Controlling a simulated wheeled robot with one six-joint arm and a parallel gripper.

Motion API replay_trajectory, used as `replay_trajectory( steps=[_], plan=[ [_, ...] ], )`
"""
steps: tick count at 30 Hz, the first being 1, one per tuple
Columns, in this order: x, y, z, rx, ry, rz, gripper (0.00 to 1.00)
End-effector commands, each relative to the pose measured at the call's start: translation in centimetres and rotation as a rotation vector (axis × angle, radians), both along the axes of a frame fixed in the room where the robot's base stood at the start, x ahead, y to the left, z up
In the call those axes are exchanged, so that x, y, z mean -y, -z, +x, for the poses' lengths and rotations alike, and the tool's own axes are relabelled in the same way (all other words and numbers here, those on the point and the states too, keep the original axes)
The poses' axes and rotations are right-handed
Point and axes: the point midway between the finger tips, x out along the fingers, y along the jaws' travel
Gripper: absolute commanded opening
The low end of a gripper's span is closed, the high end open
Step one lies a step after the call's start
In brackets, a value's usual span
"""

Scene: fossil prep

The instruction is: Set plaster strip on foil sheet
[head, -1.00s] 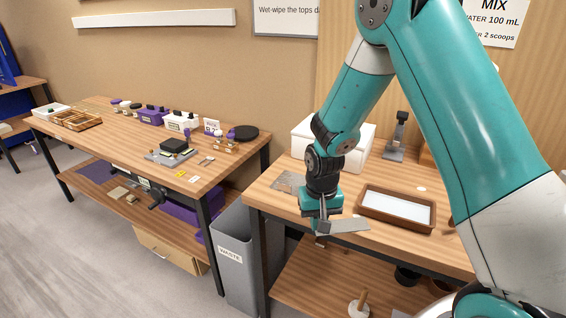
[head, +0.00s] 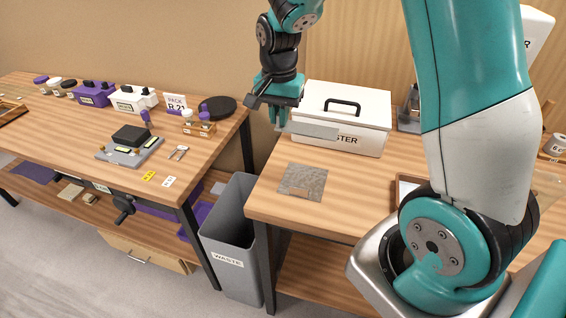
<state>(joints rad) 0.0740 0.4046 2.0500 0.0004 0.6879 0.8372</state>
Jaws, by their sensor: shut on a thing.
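The foil sheet (head: 303,179) is a grey, crinkled square lying flat near the left end of the right-hand bench. My gripper (head: 277,117) is shut on the plaster strip (head: 313,131), a flat pale-grey band. The strip sticks out to the right of the jaws, roughly level. In the picture both are above the foil, in front of the white box, and the strip appears raised off the bench. The exact height is hard to tell. The end of the strip inside the jaws is hidden.
A white lidded box (head: 345,112) with a black handle stands behind the foil. A brown tray (head: 405,186) lies to the right, partly behind my arm. A grey waste bin (head: 230,235) stands between the benches. The left bench (head: 60,120) holds several small items.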

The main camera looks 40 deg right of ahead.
Motion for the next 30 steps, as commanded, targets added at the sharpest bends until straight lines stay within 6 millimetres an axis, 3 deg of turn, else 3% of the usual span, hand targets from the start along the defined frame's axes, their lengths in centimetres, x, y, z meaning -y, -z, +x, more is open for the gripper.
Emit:
replay_trajectory(
  steps=[6,12,24,30],
  plan=[
    [0.2,6.3,-0.2,-0.008,0.002,0.001,0.00],
    [0.0,10.8,-0.1,-0.004,0.000,0.001,0.00],
    [-0.1,15.5,0.0,-0.002,-0.003,0.000,0.00],
    [-0.1,16.1,0.1,0.001,-0.003,0.000,0.00]
  ],
)
